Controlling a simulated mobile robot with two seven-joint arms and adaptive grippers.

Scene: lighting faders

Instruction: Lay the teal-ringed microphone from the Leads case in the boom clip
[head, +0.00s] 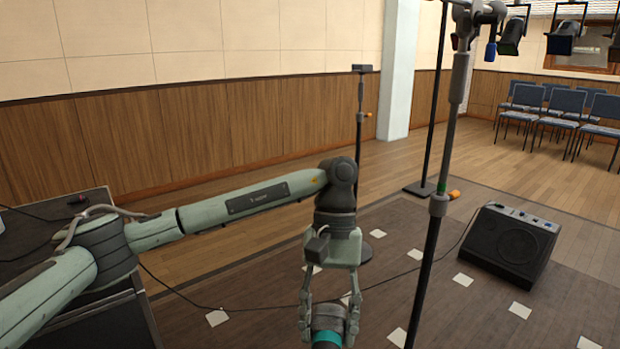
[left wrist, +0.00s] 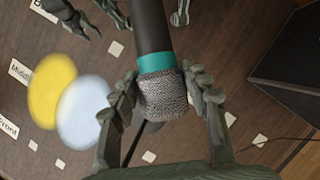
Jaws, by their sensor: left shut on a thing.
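The teal-ringed microphone (head: 326,338) is in my left gripper (head: 328,324), low in the middle of the head view. My left wrist view shows its grey mesh head (left wrist: 163,95), teal ring (left wrist: 156,63) and dark handle running to the top edge. The left fingers are shut around the mesh head, near the ring. The microphone is off the floor. Green-grey finger-like parts show at the top of the wrist view; I cannot tell whether they are my right gripper. I cannot make out the boom clip or the Leads case label.
A tall stand with an orange knob (head: 437,207) rises right of my left gripper. A thinner stand (head: 359,120) is behind it. A black floor monitor (head: 510,245) sits at the right, with chairs (head: 560,105) beyond. Cables and white floor marks (head: 520,310) lie about.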

